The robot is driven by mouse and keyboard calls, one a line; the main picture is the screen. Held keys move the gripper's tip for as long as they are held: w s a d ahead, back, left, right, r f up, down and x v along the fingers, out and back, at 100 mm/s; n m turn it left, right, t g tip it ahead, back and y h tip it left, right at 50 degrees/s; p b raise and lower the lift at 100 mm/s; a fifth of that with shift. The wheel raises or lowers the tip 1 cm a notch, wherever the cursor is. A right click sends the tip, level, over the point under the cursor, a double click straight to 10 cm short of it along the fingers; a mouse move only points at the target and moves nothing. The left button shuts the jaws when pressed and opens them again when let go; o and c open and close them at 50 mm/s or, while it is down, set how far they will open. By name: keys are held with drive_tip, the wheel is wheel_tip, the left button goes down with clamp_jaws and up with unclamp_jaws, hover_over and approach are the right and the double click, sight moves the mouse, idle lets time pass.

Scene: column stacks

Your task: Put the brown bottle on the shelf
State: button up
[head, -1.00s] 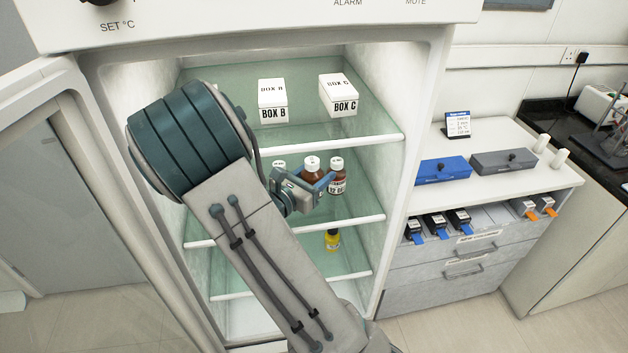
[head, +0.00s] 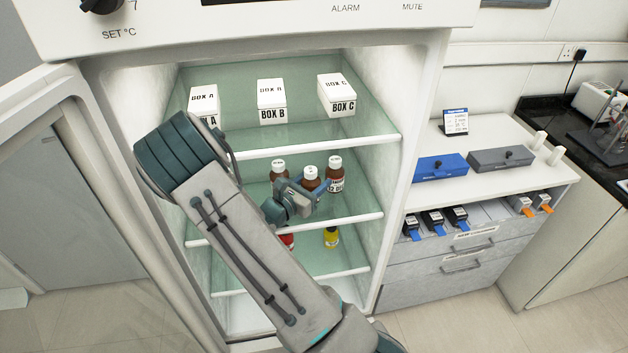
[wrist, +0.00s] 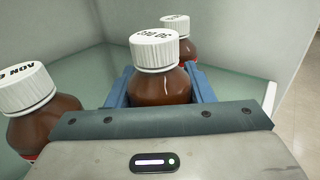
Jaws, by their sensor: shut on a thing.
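My gripper (head: 304,193) is inside the open fridge, at the middle shelf (head: 345,218). It is shut on a brown bottle with a white cap (head: 310,175), which also shows upright between the jaws in the wrist view (wrist: 160,85). Two more brown bottles with white caps stand close by. One is on the left (head: 278,170), also in the wrist view (wrist: 42,115). The other is at the right and behind (head: 335,172), also in the wrist view (wrist: 180,35). My arm and jaws hide the held bottle's base, so I cannot tell whether it touches the shelf.
The upper shelf (head: 370,138) holds white boxes A (head: 204,100), B (head: 271,98) and C (head: 337,95). A yellow bottle (head: 331,237) and a partly hidden red one (head: 287,241) stand on the shelf below. Fridge walls close in both sides.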

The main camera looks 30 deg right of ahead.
drive_tip(key=shift+f, duration=0.1)
drive_tip(key=shift+f, duration=0.15)
drive_tip(key=o, duration=1.2)
drive_tip(key=shift+c, duration=0.2)
